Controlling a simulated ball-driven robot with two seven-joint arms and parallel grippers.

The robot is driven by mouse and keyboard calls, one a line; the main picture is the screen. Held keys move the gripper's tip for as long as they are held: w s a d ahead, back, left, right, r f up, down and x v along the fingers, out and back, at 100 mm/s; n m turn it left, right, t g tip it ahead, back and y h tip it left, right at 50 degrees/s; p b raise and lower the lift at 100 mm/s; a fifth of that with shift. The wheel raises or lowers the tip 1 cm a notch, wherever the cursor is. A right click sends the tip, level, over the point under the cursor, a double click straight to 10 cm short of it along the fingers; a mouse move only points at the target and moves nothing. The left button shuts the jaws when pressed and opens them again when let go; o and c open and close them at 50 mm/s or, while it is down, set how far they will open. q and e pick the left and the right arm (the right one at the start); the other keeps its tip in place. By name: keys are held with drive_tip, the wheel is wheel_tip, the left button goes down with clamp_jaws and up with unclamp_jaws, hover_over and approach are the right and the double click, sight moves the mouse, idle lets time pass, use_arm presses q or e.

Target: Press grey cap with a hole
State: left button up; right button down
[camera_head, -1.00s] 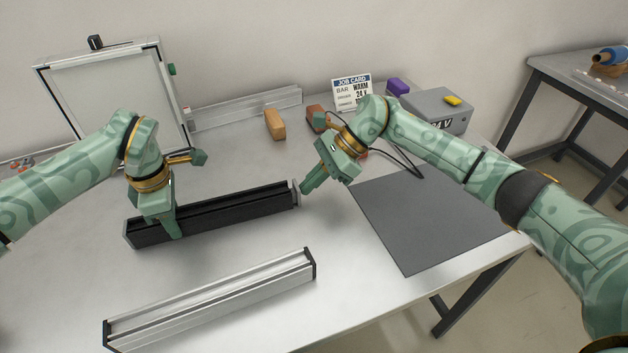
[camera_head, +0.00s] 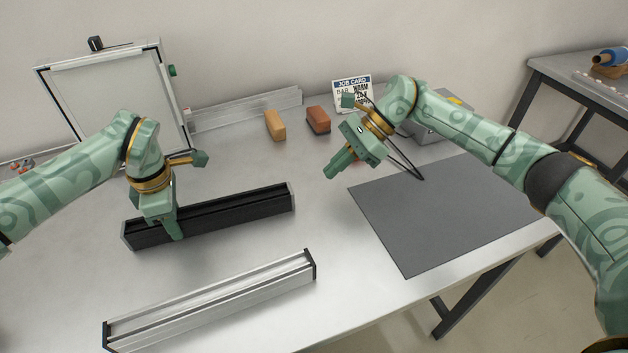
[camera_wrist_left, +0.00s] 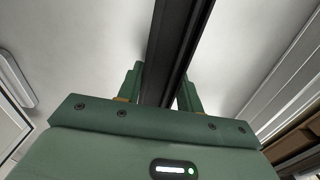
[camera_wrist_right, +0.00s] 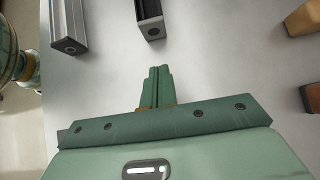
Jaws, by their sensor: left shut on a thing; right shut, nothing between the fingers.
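The black bar (camera_head: 225,212) lies on the table, and my left gripper (camera_head: 175,228) is shut across it. The left wrist view shows the bar (camera_wrist_left: 175,45) between the two fingers. The right wrist view shows the bar's near end closed by a grey end cap (camera_wrist_right: 153,32) with a small dark hole, apparently flush with the bar.
A silver bar (camera_head: 215,300) with dark ends lies in front. A grey mat (camera_head: 440,215) covers the table's right. Tan (camera_head: 275,125) and brown (camera_head: 318,120) blocks, a job card (camera_head: 352,88) and a partly hidden grey box (camera_head: 430,128) stand behind. A framed panel (camera_head: 115,95) stands back left.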

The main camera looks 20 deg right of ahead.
use_arm(q)
drive_tip(key=shift+a, duration=0.1)
use_arm(e)
drive_tip(key=v, duration=0.5)
drive_tip(key=shift+d+r, duration=0.15)
use_arm(q)
drive_tip(key=o, duration=1.2)
